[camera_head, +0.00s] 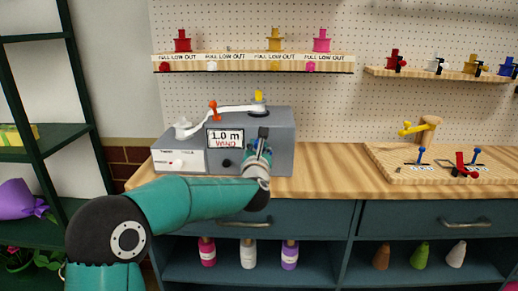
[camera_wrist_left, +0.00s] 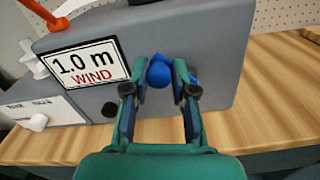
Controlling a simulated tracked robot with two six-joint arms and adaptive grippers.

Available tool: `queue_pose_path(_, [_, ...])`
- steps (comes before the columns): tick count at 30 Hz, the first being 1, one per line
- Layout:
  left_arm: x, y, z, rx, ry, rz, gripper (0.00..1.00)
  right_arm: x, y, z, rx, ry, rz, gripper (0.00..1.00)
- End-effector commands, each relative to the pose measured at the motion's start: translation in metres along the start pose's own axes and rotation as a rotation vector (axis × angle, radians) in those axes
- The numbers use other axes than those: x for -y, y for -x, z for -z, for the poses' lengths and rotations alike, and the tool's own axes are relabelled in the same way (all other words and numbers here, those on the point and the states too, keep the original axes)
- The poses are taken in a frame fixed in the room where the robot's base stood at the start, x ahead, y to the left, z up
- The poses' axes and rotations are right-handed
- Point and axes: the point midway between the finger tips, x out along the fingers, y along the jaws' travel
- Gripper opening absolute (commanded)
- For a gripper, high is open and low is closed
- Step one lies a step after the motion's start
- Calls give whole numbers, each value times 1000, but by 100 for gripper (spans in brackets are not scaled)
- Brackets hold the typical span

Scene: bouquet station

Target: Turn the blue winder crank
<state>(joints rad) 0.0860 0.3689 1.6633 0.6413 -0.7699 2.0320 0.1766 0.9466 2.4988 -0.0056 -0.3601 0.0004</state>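The grey winder box (camera_head: 283,130) stands on the wooden counter. Its display (camera_head: 225,138) reads "1.0 m", and in the left wrist view (camera_wrist_left: 84,67) "WIND" shows below in red. The blue crank knob (camera_wrist_left: 159,73) is on the box's front face, right of the display; another blue part shows just right of my right-hand finger. My left gripper (camera_head: 262,140) is in front of the box, its two fingers on either side of the blue knob, with a gap that looks slightly wider than the knob. The gripper hides most of the crank in the head view. My right gripper is not in view.
A white roll arm with an orange-red post (camera_head: 213,110) and a yellow knob (camera_head: 258,96) tops the box. A black knob (camera_head: 227,163) sits below the display. A wooden board with small levers (camera_head: 400,165) stands to the right. The counter between is clear (camera_head: 325,175).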

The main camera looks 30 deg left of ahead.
Motion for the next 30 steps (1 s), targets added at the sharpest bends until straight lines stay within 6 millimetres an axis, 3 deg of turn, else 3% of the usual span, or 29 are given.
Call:
queue_pose_path(1, [0, 0, 0, 0, 0, 1, 12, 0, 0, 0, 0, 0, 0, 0])
queue_pose_path(3, [0, 0, 0, 0, 0, 1, 0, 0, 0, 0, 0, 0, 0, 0])
queue_pose_path(17, [4, 0, -1, -1, -58, 6, 0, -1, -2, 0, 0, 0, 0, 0])
queue_pose_path(30, [15, 0, -11, 0, -376, 7, 0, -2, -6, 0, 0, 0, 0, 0])
